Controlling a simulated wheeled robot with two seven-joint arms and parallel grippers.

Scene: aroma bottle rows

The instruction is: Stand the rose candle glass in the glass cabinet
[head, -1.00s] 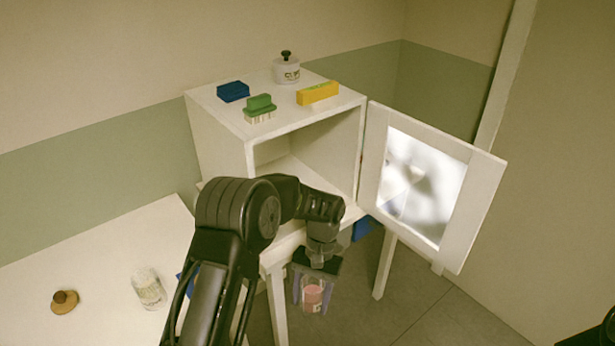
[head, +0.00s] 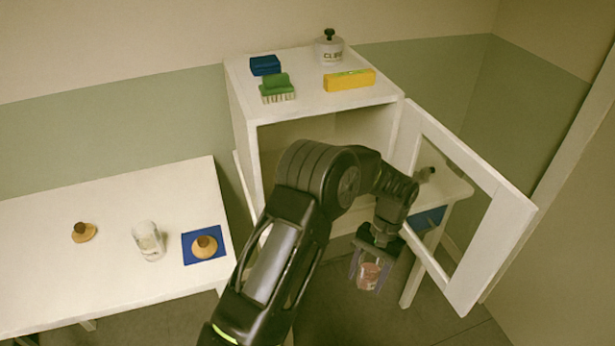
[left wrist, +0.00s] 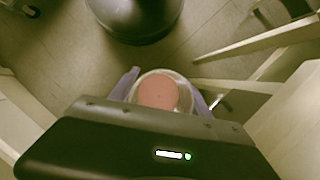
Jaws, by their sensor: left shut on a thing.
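The rose candle glass (head: 368,273) is a clear glass with pink wax. My left gripper (head: 370,270) is shut on it and holds it upright in the air, in front of and below the cabinet opening. In the left wrist view the pink wax (left wrist: 158,93) shows from above between the fingers. The white cabinet (head: 241,100) stands on a table with its door (head: 487,246) swung open to the right. The part of its inside that shows looks empty; my arm hides the lower part. My right gripper is not in view.
On the cabinet stand a blue block (head: 265,65), a green brush (head: 277,88), a yellow box (head: 349,80) and a lidded white jar (head: 329,48).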

